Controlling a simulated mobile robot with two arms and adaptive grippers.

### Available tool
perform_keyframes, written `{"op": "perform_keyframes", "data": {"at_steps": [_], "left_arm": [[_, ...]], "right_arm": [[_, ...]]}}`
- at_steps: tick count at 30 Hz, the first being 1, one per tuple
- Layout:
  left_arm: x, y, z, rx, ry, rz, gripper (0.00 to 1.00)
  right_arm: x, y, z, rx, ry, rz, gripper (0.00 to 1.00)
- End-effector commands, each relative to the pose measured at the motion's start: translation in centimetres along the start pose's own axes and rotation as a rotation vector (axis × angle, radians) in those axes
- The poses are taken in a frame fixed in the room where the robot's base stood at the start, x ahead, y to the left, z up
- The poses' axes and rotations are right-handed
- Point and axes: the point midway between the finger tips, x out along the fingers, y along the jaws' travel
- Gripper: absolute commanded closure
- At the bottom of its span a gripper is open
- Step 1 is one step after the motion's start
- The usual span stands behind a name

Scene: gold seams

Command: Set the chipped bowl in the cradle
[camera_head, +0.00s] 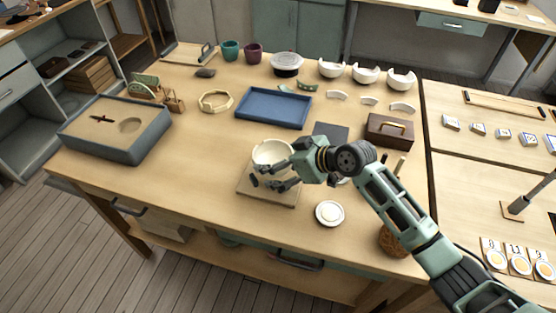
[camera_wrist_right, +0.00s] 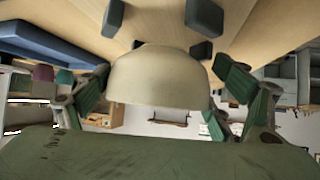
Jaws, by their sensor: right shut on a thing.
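My right gripper (camera_head: 272,177) is shut on a cream bowl (camera_head: 270,151) near the front middle of the table. The bowl (camera_wrist_right: 160,76) fills the middle of the right wrist view, between the fingers; no chip shows on the side I see. In the head view, the bowl is over a square wooden base (camera_head: 262,194), which appears to be the cradle. My fingers hide much of this base, and I cannot tell whether the bowl touches it. My left gripper is not in view.
A white round dish (camera_head: 329,213) lies right of the base. A blue tray (camera_head: 273,108) lies behind, and a brown box (camera_head: 389,132) stands back right. A grey box with a wooden top (camera_head: 115,130) stands left. Three white notched bowls (camera_head: 365,75) stand at the back.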

Motion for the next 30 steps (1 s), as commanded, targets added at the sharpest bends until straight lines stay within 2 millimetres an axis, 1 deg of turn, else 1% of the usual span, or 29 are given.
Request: {"op": "perform_keyframes", "data": {"at_steps": [11,30], "left_arm": [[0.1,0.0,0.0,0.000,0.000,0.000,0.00],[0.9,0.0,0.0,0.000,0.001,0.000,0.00]], "right_arm": [[0.0,0.0,0.0,-0.001,0.002,0.001,0.37],[0.8,0.0,1.0,0.000,0.002,0.001,0.37]]}}
